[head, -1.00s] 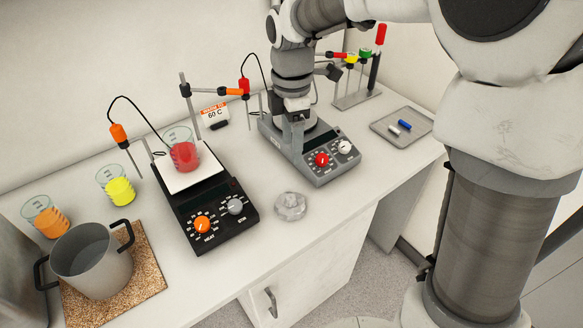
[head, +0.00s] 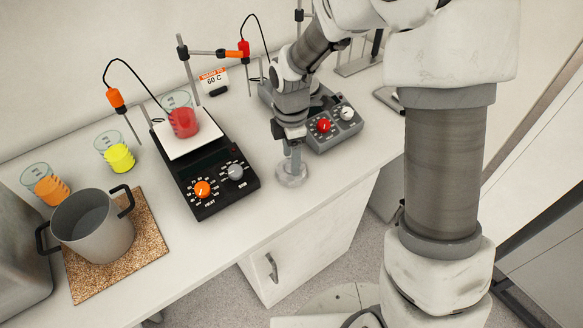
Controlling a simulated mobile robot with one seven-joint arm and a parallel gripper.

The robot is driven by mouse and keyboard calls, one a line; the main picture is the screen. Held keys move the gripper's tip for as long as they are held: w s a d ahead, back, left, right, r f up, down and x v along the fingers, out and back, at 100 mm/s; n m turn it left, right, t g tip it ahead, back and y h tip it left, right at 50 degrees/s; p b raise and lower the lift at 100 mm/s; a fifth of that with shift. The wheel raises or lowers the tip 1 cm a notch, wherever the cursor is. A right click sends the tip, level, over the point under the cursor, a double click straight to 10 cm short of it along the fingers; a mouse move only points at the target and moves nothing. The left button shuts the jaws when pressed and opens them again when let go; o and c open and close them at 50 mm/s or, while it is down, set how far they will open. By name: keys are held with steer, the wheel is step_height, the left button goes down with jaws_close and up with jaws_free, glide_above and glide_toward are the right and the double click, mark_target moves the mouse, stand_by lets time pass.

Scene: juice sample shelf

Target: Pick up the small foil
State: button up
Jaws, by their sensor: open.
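The small foil (head: 292,177) is a crumpled silvery piece on the white counter, in front of the two hotplates. My gripper (head: 291,162) points down right over it, with the fingers covering part of the foil. The jaws are open. I cannot tell whether the fingers touch the foil or straddle it.
The black hotplate (head: 208,182) with a beaker of red liquid (head: 183,120) stands to the left. A grey hotplate (head: 335,130) stands behind my gripper. Yellow (head: 120,157) and orange (head: 51,189) beakers and a pot (head: 93,232) on a cork mat (head: 150,240) are further left. The counter's front edge is near the foil.

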steer(key=shift+f, duration=0.6)
jaws_close()
steer(key=shift+r, duration=0.1)
